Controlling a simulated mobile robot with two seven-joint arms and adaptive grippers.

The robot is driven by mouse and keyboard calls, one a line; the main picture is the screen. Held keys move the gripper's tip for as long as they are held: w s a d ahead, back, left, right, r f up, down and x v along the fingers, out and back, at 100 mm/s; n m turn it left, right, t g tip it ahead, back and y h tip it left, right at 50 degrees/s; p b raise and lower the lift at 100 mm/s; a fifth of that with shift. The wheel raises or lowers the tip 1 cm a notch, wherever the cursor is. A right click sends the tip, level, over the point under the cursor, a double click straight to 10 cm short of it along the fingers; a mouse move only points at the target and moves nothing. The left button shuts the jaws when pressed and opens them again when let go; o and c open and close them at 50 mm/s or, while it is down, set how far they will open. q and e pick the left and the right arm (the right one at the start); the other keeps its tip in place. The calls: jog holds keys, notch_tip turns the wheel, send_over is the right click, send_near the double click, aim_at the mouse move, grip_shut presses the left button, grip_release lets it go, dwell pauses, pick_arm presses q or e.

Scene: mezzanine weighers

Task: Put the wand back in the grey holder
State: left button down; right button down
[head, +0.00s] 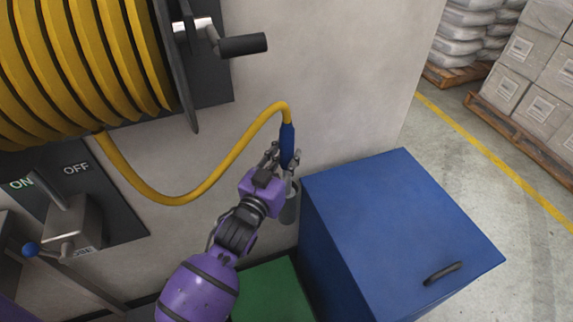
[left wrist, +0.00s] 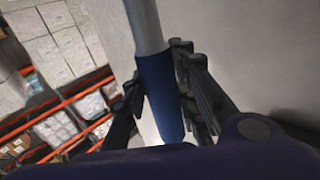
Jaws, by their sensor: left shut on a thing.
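The wand (head: 287,140) has a blue grip, with a yellow hose joined to its top end in the head view. My left gripper (head: 283,160) is shut around the blue grip, close to the pale wall. In the left wrist view the blue grip (left wrist: 158,95) lies between the fingers, with a grey tube beyond it. The grey holder (head: 290,206) is a dark grey cup directly below my left gripper, partly covered by it. The wand's lower end is hidden in the head view, so I cannot tell whether it is inside the holder. My right gripper is not in view.
A yellow hose reel (head: 75,60) with a crank is at upper left, above an ON/OFF lever panel (head: 75,215). A blue cabinet (head: 400,215) stands right of the holder, a green box (head: 270,292) below it. Pallets of boxes (head: 530,85) stand far right.

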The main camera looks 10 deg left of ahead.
aim_at(284, 169)
pick_arm(q)
jog(key=shift+f, duration=1.45)
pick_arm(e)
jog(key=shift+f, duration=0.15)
pick_arm(q)
jog(key=shift+f, duration=0.2)
jog(key=c, duration=1.4)
grip_release()
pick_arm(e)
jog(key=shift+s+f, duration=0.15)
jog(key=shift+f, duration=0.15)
pick_arm(q)
jog(key=shift+r, duration=0.2)
jog(key=s+a+b, duration=0.1)
jog(key=s+a, duration=0.1)
jog(key=s, duration=0.9)
jog(key=shift+s+a, duration=0.25)
jog(key=shift+s, duration=0.15)
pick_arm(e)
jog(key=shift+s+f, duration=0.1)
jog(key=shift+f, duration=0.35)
